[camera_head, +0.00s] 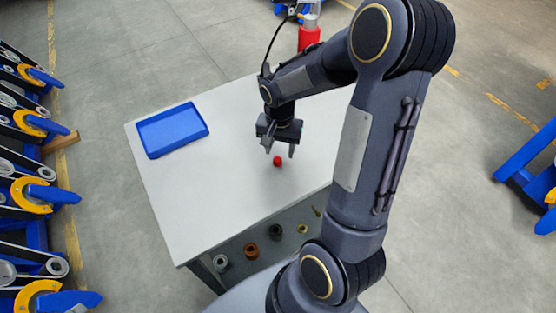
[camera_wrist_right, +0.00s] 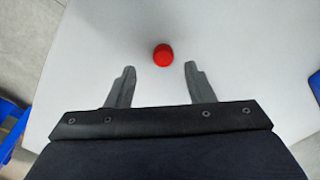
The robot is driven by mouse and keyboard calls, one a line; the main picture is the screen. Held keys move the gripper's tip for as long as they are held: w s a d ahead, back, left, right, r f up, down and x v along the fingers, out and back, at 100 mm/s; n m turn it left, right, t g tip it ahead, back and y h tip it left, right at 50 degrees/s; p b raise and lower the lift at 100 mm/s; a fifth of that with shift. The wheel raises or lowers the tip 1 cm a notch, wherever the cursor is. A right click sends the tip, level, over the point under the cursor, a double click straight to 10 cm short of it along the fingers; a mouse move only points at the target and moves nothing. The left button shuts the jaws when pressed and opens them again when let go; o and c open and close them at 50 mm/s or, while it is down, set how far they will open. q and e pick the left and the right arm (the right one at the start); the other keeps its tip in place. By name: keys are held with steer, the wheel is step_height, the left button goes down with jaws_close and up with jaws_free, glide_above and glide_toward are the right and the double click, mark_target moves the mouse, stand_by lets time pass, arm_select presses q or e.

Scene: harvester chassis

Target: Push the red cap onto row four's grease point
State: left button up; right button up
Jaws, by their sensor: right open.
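The small red cap (camera_head: 277,161) lies on the white table top (camera_head: 205,205). My right gripper (camera_head: 279,151) is above the table close to the cap, pointing down, open and empty. In the right wrist view the red cap (camera_wrist_right: 163,55) sits just beyond the fingertips, roughly centred between the two open fingers (camera_wrist_right: 158,75). Harvester row units (camera_head: 35,190) with blue pointed tips and yellow curved parts stand along the left edge of the head view. I cannot tell which one is row four, and no grease point can be made out. My left gripper does not show.
A blue tray (camera_head: 172,131) lies empty at the table's far left corner. Several small rings and parts (camera_head: 251,249) sit on a shelf under the near table edge. A red cylinder (camera_head: 309,37) stands behind the table.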

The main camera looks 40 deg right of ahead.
mark_target(278, 159)
steer(key=f, duration=0.3)
steer(key=shift+w+a+f, duration=0.1)
steer(key=shift+a+f, duration=0.1)
steer(key=shift+f, duration=0.2)
steer(key=c, duration=1)
steer(key=shift+r, duration=0.1)
steer(key=shift+c, duration=0.2)
